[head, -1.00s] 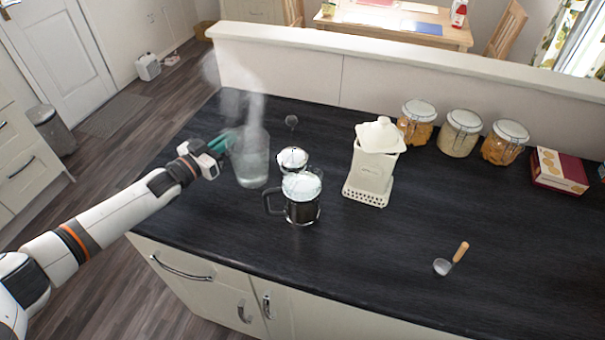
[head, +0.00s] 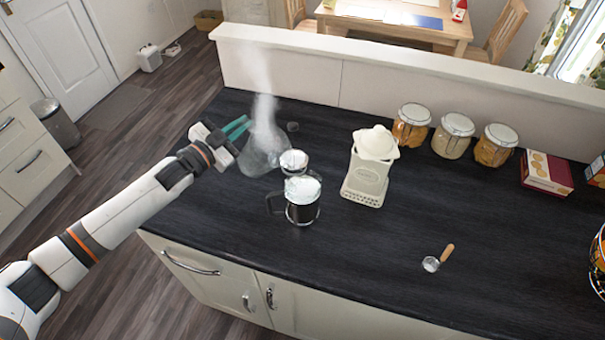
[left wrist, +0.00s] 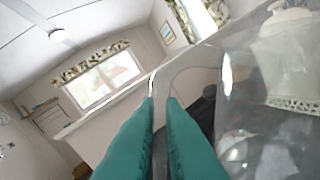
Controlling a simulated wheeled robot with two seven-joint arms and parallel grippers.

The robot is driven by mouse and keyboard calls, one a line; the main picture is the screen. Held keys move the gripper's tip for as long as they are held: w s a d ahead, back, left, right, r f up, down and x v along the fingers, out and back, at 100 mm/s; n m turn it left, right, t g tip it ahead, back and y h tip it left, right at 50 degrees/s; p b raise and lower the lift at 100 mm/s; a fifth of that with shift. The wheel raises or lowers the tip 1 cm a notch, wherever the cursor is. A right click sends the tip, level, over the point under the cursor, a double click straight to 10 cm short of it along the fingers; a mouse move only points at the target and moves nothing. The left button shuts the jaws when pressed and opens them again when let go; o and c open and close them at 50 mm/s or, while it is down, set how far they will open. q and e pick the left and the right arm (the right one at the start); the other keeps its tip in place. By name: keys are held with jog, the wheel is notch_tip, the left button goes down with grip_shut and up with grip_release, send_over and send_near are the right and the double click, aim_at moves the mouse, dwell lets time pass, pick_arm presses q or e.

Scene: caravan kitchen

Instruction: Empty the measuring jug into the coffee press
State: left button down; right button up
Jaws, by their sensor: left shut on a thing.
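The clear measuring jug (head: 258,155) is tilted, its mouth leaning right towards the coffee press, with vapour rising above it. My left gripper (head: 236,128) is shut on its handle. In the left wrist view the teal fingers (left wrist: 160,125) close on the clear handle, and the jug wall (left wrist: 240,130) fills the right side. The glass coffee press (head: 302,203) stands upright on the counter, dark below and pale at the top, its handle to the left. A round metal disc (head: 294,160) with a dark knob (head: 293,127) above it shows just behind. Any liquid stream is too unclear to tell. My right gripper is out of view.
A cream juicer (head: 368,170) stands right of the press. Several lidded jars (head: 453,137) and a red box (head: 546,173) line the back by the low wall (head: 400,85). A scoop (head: 437,259) lies front right. The dark counter (head: 350,255) is clear in front.

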aim_at(244, 120)
pick_arm(q)
jog(key=r, duration=0.1)
jog(key=s+d+r+m, duration=0.1)
jog(key=r+m+p, duration=0.1)
jog(key=shift+s+d+r, duration=0.2)
jog(key=shift+d+r, duration=0.15)
jog(key=shift+r, duration=0.05)
jog(key=shift+s+d+r+m, duration=0.15)
jog(key=shift+d+r+m, duration=0.05)
jog(key=shift+r+m, duration=0.25)
jog(key=shift+s+d+r+m, duration=0.1)
jog(key=shift+d+r+m, duration=0.1)
jog(key=shift+r+m, duration=0.25)
jog(key=shift+s+d+r+m, duration=0.25)
jog(key=shift+d+r+m, duration=0.1)
jog(key=shift+m, duration=0.15)
jog(key=shift+s+d+r+m, duration=0.15)
jog(key=shift+r+m, duration=0.2)
jog(key=shift+m, duration=0.05)
jog(key=shift+r+p, duration=0.1)
jog(key=shift+p, duration=0.2)
jog(key=shift+s+d, duration=0.15)
jog(key=shift+d, duration=0.05)
jog(key=shift+s+d+m+b, duration=0.2)
jog(key=shift+m+b, duration=0.1)
jog(key=shift+m, duration=0.2)
jog(key=shift+s+d+m+b, duration=0.2)
jog(key=shift+d+m+b, duration=0.1)
jog(key=shift+m, duration=0.2)
